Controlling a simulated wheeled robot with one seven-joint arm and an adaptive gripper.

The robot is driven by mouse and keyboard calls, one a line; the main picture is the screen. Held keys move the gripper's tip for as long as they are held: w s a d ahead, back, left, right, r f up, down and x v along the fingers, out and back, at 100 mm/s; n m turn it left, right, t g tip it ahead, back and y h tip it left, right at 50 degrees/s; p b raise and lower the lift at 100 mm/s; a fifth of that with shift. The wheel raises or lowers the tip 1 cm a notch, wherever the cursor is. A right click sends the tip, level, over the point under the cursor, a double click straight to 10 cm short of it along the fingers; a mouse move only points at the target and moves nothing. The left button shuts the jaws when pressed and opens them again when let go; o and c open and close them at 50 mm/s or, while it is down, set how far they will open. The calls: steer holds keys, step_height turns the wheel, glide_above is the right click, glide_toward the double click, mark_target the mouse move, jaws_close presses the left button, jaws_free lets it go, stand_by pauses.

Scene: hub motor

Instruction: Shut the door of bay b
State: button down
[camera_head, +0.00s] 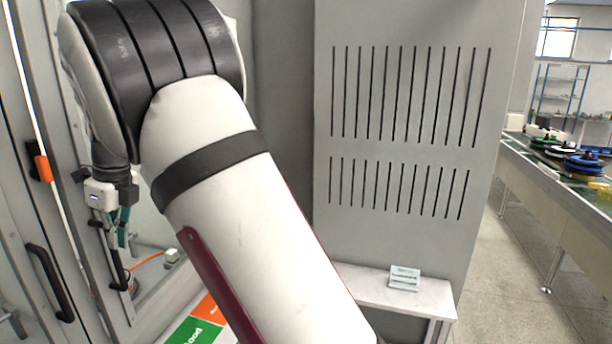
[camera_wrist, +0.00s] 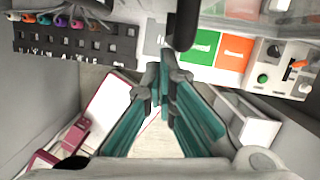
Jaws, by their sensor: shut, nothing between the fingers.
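A grey-framed door (camera_head: 18,190) with a black bar handle (camera_head: 50,283) stands at the left of the head view. I cannot read a bay letter on it or tell how far it stands open. A second dark handle (camera_head: 116,268) shows just right of it. My gripper (camera_head: 118,232) hangs beside that second handle, partly hidden by my wrist. In the wrist view my gripper (camera_wrist: 163,88) has its teal fingers together at the tips, with nothing between them. A dark rounded bar (camera_wrist: 185,25) stands just beyond the tips; whether they touch it I cannot tell.
Green (camera_head: 195,331) and orange panels lie below my arm. The wrist view shows a control box (camera_wrist: 279,75) at right and a black rack (camera_wrist: 75,45) with coloured items at left. A slotted grey cabinet (camera_head: 400,235) and small shelf (camera_head: 365,289) stand right. Floor beyond is open.

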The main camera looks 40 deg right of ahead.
steer(key=shift+w+a+b, duration=0.45)
steer(key=shift+w+a, duration=0.75)
steer(key=shift+w, duration=0.3)
steer(key=shift+d, duration=0.1)
